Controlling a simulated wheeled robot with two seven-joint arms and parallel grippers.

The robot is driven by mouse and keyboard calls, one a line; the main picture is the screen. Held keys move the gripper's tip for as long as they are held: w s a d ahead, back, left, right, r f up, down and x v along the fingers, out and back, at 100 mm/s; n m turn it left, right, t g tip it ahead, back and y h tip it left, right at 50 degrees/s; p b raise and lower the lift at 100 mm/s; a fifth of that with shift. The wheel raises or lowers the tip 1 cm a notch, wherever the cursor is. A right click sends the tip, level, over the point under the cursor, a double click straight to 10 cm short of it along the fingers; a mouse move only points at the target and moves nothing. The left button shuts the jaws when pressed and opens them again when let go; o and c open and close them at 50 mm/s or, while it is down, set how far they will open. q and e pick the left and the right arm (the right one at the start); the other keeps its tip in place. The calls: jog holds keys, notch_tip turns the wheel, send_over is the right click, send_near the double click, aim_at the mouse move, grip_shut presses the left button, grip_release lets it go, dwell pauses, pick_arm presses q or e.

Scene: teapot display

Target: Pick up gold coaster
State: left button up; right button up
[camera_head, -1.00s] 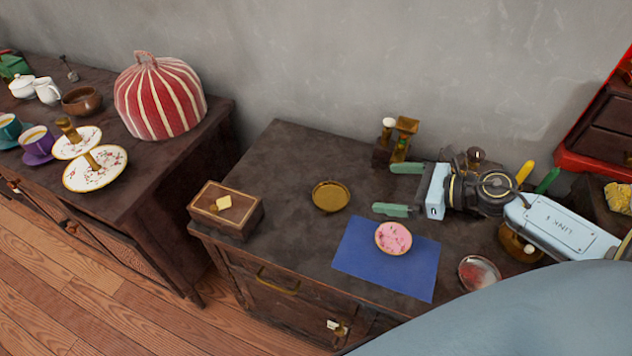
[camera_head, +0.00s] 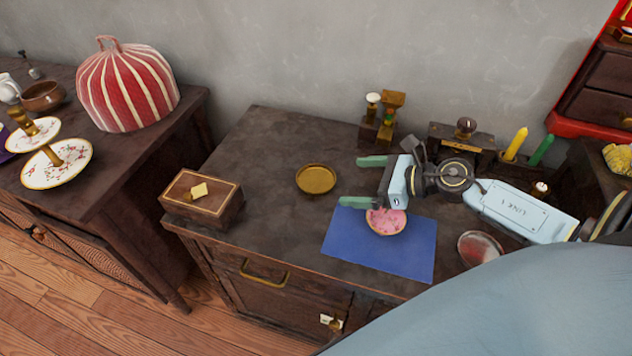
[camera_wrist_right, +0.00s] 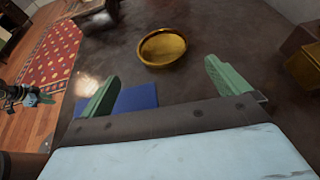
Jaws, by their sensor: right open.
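The gold coaster (camera_head: 316,180) is a shallow round dish lying flat on the dark tabletop. It also shows in the right wrist view (camera_wrist_right: 161,47), ahead of the fingertips and roughly between their lines. My right gripper (camera_head: 364,181) is open and empty, its green fingers pointing left toward the coaster with a gap between. In the right wrist view the two fingers (camera_wrist_right: 158,80) are spread wide, with nothing between them.
A blue mat (camera_head: 380,255) with a pink plate (camera_head: 386,222) lies in front of my right gripper. A wooden box (camera_head: 202,200) stands left of the coaster. Brass-topped blocks (camera_head: 384,118) stand at the back. The tabletop around the coaster is clear.

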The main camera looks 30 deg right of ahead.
aim_at(306, 177)
jog(key=x, duration=0.4)
jog(key=shift+w+a+f, duration=0.1)
jog(key=shift+w+a, duration=0.05)
jog(key=shift+w, duration=0.05)
jog(key=shift+w+a+b, duration=0.15)
jog(key=shift+w+b, duration=0.15)
jog(key=shift+b+x, duration=0.35)
jog(key=shift+x, duration=1.85)
pick_arm(q)
jog(key=d+r, duration=0.1)
jog(key=w+d+r, duration=0.1)
jog(key=r, duration=0.1)
jog(key=shift+w, duration=0.2)
pick_arm(e)
jog(key=shift+w, duration=0.15)
jog(key=c, duration=0.9)
